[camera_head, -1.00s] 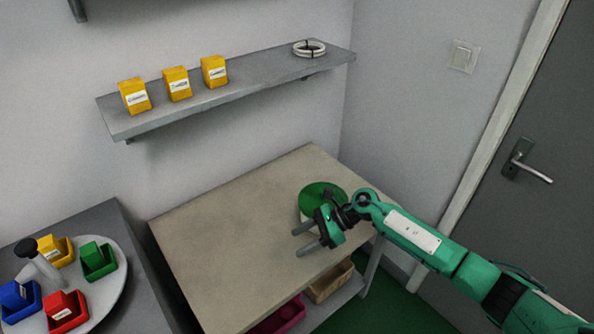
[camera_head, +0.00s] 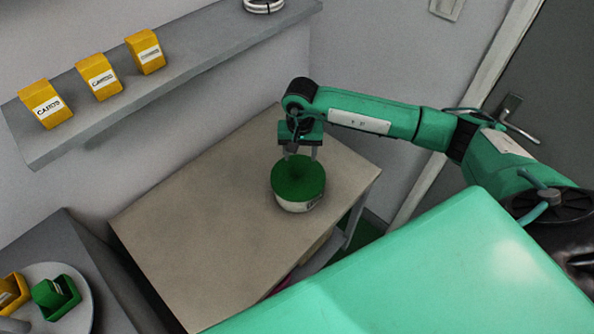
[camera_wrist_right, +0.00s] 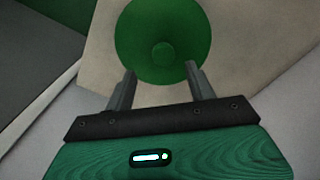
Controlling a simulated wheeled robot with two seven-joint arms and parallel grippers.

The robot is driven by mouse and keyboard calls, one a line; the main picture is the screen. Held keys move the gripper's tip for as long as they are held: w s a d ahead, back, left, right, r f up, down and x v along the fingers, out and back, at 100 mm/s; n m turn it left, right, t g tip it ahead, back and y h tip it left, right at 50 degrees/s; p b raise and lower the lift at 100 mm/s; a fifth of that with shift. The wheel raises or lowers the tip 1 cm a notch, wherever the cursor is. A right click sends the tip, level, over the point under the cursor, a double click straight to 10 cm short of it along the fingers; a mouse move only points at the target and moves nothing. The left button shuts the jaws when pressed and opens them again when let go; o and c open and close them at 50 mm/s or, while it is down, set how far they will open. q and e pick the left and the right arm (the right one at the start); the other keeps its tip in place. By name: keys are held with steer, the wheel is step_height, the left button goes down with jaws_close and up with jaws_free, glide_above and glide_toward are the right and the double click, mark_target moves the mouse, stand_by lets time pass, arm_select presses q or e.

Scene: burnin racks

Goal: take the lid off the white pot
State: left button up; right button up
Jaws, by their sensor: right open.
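The white pot (camera_head: 296,206) stands on the beige table, near its right end. Its round green lid (camera_head: 298,184) is on top of it. In the right wrist view the lid (camera_wrist_right: 162,25) shows from above with a small round green knob (camera_wrist_right: 164,53) at its middle. My right gripper (camera_head: 302,153) is at the far side of the lid, above it, fingers pointing down. In the right wrist view the open fingers (camera_wrist_right: 160,80) reach over the lid's edge on either side of the knob's line, with nothing between them. My left gripper is not in view.
The beige table (camera_head: 190,230) is clear left of the pot. A grey wall shelf (camera_head: 170,85) holds yellow card boxes (camera_head: 100,78) and a white ring. At lower left, a round tray (camera_head: 85,300) carries coloured bins. A grey door (camera_head: 560,80) stands at right.

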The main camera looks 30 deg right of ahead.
mark_target(298, 168)
steer(key=shift+f, duration=1.1)
steer(key=shift+a+f+p, duration=0.15)
steer(key=shift+f+p, duration=0.1)
steer(key=shift+p, duration=0.35)
steer(key=f+p, duration=0.2)
steer(key=f, duration=0.1)
steer(key=shift+a+f, duration=0.15)
steer(key=shift+a, duration=0.05)
steer(key=shift+f, duration=0.65)
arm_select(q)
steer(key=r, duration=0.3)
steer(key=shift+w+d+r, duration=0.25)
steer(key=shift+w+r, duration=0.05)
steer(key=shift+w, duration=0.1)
arm_select(e)
steer(key=c, duration=1.1)
steer(key=shift+r, duration=0.1)
